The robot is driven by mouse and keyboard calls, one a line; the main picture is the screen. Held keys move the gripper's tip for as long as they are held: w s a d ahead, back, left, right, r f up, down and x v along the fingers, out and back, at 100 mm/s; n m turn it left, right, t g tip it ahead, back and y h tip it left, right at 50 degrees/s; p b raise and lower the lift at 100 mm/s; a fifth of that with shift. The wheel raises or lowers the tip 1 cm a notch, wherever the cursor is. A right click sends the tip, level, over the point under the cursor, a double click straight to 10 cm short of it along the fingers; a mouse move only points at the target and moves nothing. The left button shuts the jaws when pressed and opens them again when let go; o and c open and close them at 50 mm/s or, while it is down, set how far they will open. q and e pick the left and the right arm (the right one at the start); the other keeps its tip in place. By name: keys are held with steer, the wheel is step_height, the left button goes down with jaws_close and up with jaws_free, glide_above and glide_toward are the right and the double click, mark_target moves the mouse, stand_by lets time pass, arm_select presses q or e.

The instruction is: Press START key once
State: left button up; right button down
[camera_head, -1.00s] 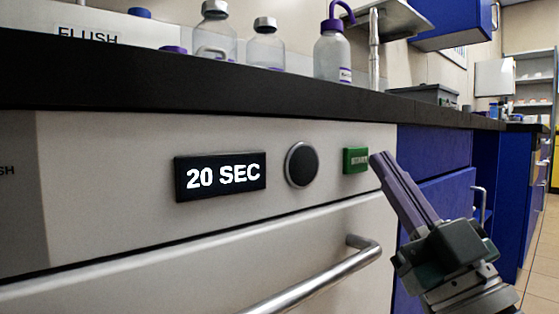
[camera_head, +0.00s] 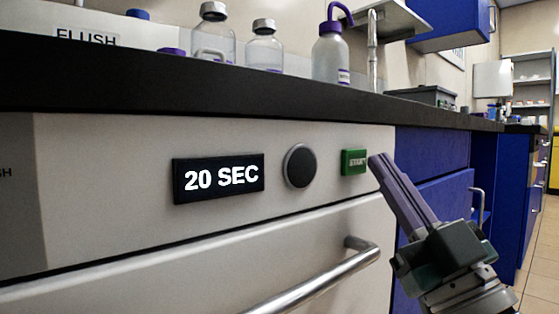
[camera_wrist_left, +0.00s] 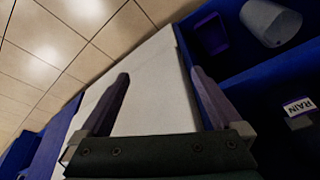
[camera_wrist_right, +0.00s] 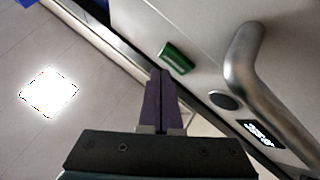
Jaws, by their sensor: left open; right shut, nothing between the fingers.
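The green START key (camera_head: 354,162) sits on the pale front panel, right of a round dark knob (camera_head: 299,166) and a black display (camera_head: 218,178) reading 20 SEC. My right gripper (camera_head: 377,160) is shut and empty, its purple fingertips close to the right edge of the key; I cannot tell whether they touch. In the right wrist view the key (camera_wrist_right: 176,58) lies just beyond the shut fingertips (camera_wrist_right: 162,73). My left gripper (camera_wrist_left: 158,78) is open and empty in the left wrist view, and is out of the head view.
A metal bar handle (camera_head: 318,283) juts out below the panel. The black counter (camera_head: 200,88) overhangs above, with bottles (camera_head: 331,52) on it. Blue cabinets (camera_head: 435,150) stand to the right. In the left wrist view a grey cylinder (camera_wrist_left: 270,22) stands on a blue shelf.

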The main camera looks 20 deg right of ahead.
stand_by(0.6)
steer(key=shift+w+a, duration=0.1)
steer(key=shift+w, duration=0.05)
steer(key=shift+w+a+y, duration=0.1)
steer(key=shift+w+y, duration=0.15)
steer(key=shift+y, duration=0.05)
stand_by(0.4)
